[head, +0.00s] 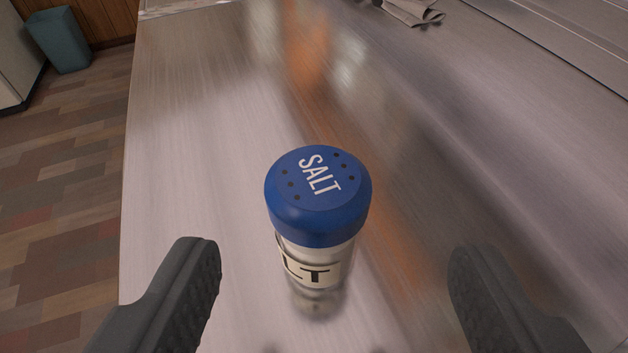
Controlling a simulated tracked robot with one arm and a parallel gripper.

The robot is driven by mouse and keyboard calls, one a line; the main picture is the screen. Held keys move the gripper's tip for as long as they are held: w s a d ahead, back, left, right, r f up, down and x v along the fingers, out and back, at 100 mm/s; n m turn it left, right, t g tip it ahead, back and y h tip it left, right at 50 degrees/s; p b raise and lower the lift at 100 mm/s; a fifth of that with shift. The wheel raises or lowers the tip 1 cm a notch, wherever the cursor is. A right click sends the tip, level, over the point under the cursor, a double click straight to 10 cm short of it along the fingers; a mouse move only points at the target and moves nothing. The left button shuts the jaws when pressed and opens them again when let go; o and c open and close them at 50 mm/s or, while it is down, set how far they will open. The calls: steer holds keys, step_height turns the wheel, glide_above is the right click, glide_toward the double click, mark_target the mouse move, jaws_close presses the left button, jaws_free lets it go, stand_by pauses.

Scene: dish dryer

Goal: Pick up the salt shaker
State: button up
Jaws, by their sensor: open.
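The salt shaker (318,197) stands upright on a brushed metal counter. It has a blue cap with "SALT" in white and small dark holes, and a pale label with dark letters on its clear body. My gripper (335,265) is open, with one dark ridged finger on each side of the shaker in the picture. There is clear space between each finger and the shaker, and neither touches it. Whether the shaker is fully between the fingers in depth, I cannot tell.
The metal counter (190,170) is clear around the shaker. A grey cloth (412,11) lies at its far edge. The counter's left edge drops to a wood-pattern floor (60,200). A blue-grey bin (60,40) stands on the floor at the far left.

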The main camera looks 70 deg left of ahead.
mark_target(316, 237)
steer(key=shift+x, duration=1.2)
steer(key=a+f+b, duration=0.2)
steer(key=a+b, duration=0.1)
steer(key=shift+w+a+f, duration=0.2)
steer(key=shift+a+f, duration=0.05)
steer(key=shift+f, duration=0.1)
steer(key=shift+w+a, duration=0.2)
steer(key=shift+a, duration=0.2)
steer(key=c, duration=1.1)
